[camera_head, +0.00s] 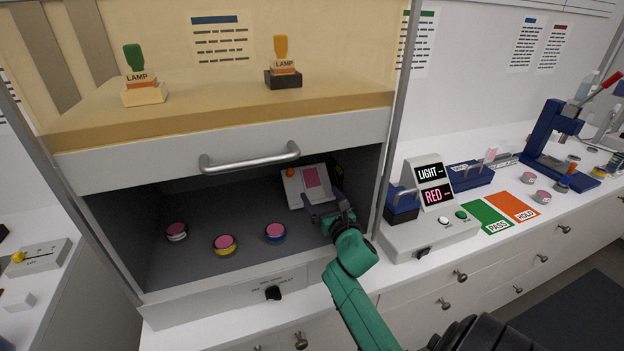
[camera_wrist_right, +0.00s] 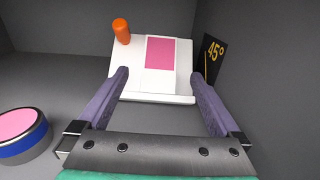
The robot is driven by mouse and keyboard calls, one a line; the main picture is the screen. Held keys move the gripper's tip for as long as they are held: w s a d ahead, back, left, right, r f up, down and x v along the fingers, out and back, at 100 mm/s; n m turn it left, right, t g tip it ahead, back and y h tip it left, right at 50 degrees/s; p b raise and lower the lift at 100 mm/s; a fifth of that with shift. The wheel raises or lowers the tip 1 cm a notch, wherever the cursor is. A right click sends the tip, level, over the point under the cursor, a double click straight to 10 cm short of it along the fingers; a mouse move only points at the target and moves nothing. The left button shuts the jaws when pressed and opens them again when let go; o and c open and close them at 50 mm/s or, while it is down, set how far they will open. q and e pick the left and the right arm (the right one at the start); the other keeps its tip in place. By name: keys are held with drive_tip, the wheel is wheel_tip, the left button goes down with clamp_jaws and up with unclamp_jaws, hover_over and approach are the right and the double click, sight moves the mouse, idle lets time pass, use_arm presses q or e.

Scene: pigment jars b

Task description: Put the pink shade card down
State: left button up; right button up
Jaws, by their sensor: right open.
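The pink shade card (camera_head: 312,176) lies on a tilted white stand (camera_head: 293,190) at the back right inside the grey cabinet. In the right wrist view the card (camera_wrist_right: 160,53) rests flat against the sloped face of the stand (camera_wrist_right: 125,82), above its front lip. My right gripper (camera_head: 322,208) is open, just in front of the stand. In the right wrist view its two fingers stand wide apart with nothing between them, and the card shows beyond their tips. My left gripper is not in view.
Three pink-topped jars, white (camera_head: 176,232), yellow (camera_head: 224,245) and blue (camera_head: 275,233), stand on the cabinet floor to the left. An orange knob (camera_wrist_right: 121,30) is on the stand. A black 45° sign (camera_wrist_right: 211,58) is close on the right. The cabinet's side walls and top limit the room.

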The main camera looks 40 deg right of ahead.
sight(313, 182)
drive_tip(key=x, duration=0.1)
drive_tip(key=p+x, duration=0.1)
drive_tip(key=x, duration=0.1)
drive_tip(key=p+x, duration=0.1)
drive_tip(key=shift+w+d+r, duration=0.1)
drive_tip(key=shift+w+r, duration=0.1)
drive_tip(key=shift+r, duration=0.15)
drive_tip(key=shift+w, duration=0.25)
drive_tip(key=shift+w+d+f, duration=0.1)
drive_tip(key=shift+f, duration=0.1)
drive_tip(key=c, duration=1.5)
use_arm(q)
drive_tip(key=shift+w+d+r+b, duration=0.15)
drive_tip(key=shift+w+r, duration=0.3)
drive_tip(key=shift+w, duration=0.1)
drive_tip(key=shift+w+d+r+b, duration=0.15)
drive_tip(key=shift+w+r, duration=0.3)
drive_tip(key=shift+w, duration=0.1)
use_arm(e)
wheel_tip(313, 182, up, 10)
